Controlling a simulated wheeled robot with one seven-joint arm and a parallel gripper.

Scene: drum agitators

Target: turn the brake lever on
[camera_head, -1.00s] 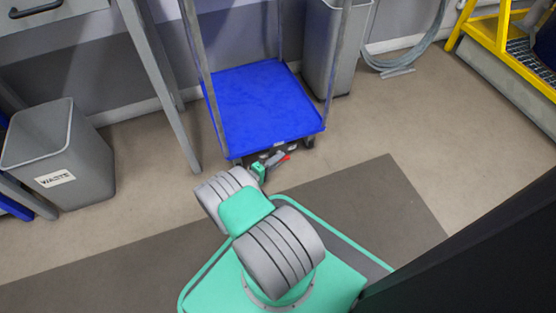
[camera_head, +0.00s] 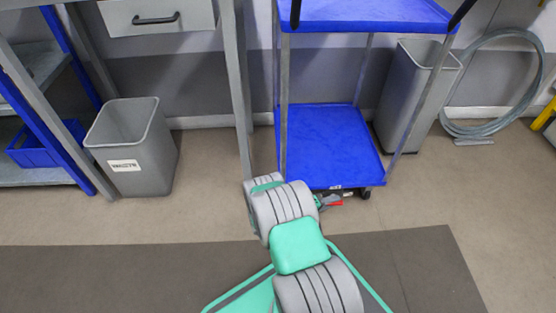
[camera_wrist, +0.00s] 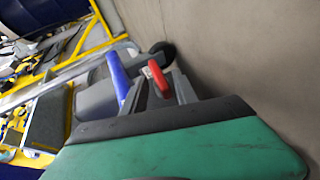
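The red brake lever (camera_head: 337,203) shows low by the front edge of the blue trolley (camera_head: 328,150). In the wrist view the lever (camera_wrist: 155,78) stands just ahead of my gripper, with a dark caster wheel (camera_wrist: 165,52) behind it. My gripper (camera_wrist: 163,92) has its two grey fingers apart, and the lever appears in line with the gap between them. I cannot tell whether they touch it. In the head view my gripper (camera_head: 323,202) is low near the floor, partly hidden by my arm.
A grey waste bin (camera_head: 132,150) stands at the left, under a bench with a drawer (camera_head: 158,18). A taller grey bin (camera_head: 412,100) and a coiled hose (camera_head: 492,85) stand right of the trolley. The floor in front is clear.

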